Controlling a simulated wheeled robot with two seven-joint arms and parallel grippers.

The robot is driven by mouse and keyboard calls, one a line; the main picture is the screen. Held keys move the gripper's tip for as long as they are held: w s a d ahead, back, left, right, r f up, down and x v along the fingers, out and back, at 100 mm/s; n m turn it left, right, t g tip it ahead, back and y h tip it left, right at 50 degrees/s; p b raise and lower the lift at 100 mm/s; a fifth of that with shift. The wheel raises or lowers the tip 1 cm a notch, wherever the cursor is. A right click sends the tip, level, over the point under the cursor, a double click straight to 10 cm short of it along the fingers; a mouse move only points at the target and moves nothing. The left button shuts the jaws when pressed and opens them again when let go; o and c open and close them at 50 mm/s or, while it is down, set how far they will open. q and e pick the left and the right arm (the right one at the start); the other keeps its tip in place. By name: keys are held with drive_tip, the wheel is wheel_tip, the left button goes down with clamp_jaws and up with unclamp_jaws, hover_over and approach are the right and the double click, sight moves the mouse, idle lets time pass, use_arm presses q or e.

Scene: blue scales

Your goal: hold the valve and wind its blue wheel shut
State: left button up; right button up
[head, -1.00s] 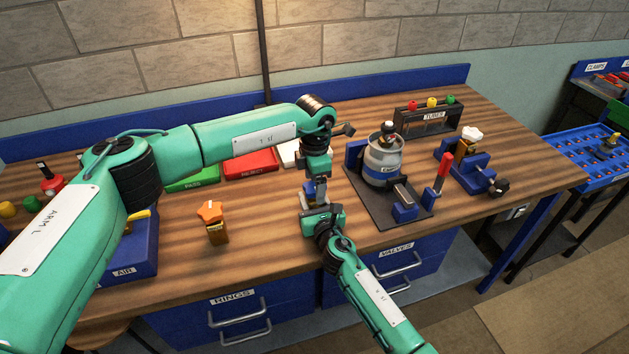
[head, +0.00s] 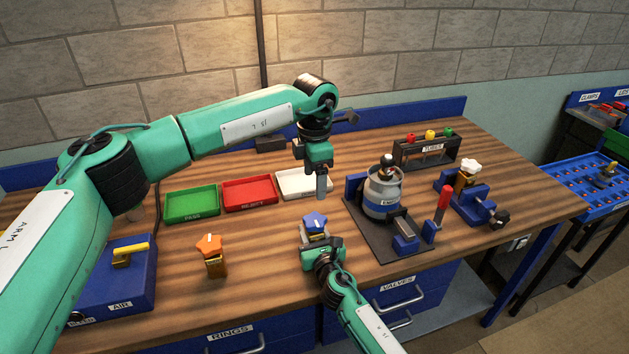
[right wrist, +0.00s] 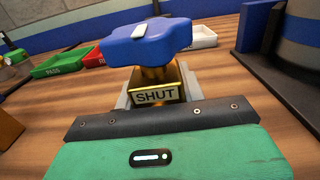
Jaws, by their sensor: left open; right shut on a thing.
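The valve has a blue lobed wheel (head: 314,221) with a white mark. It also shows in the right wrist view, where the wheel (right wrist: 150,42) sits on a brass body (right wrist: 157,84) labelled SHUT. My right gripper (head: 318,243) is shut on the valve's body, below the wheel; its fingers are mostly hidden in the head view. My left gripper (head: 321,188) is open and empty, pointing down above and behind the wheel, apart from it.
An orange-wheeled valve (head: 209,250) stands to the left. Green (head: 190,218), red (head: 249,204) and white (head: 304,195) trays lie behind. A black-based fixture with a grey canister (head: 383,193) stands to the right. Bare wood lies between the orange-wheeled valve and my right gripper.

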drive_tip(key=o, duration=1.4)
drive_tip(key=shift+s, duration=0.1)
